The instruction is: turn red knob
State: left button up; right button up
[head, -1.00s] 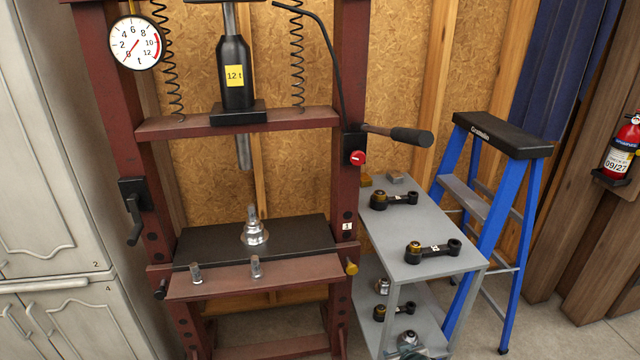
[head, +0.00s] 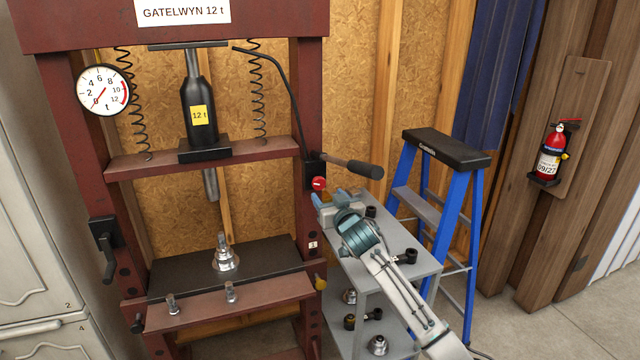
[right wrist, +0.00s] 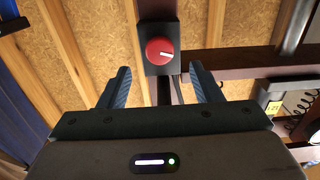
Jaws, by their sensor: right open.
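The red knob (head: 319,183) sits on a black box on the right post of the dark red press. In the right wrist view the red knob (right wrist: 160,51) is round with a white pointer line, just beyond and between the fingertips. My right gripper (head: 322,203) is close to the knob, slightly below it in the head view. In the right wrist view my right gripper (right wrist: 158,80) is open, with its two blue fingers apart and nothing between them. My left gripper is in neither view.
A black-handled lever (head: 352,168) sticks out just above the knob. A grey shelf cart (head: 425,262) with dark parts stands below my right arm. A blue stepladder (head: 463,215) is to the right. The press bed (head: 165,275) holds a metal part (head: 225,258).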

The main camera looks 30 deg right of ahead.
aim_at(320, 185)
jog(key=p+x, duration=0.2)
jog(key=x, duration=0.4)
jog(key=shift+w+r, duration=0.1)
jog(key=shift+w, duration=0.05)
jog(key=shift+w+d, duration=0.1)
jog(key=shift+w, duration=0.35)
jog(key=c, duration=1)
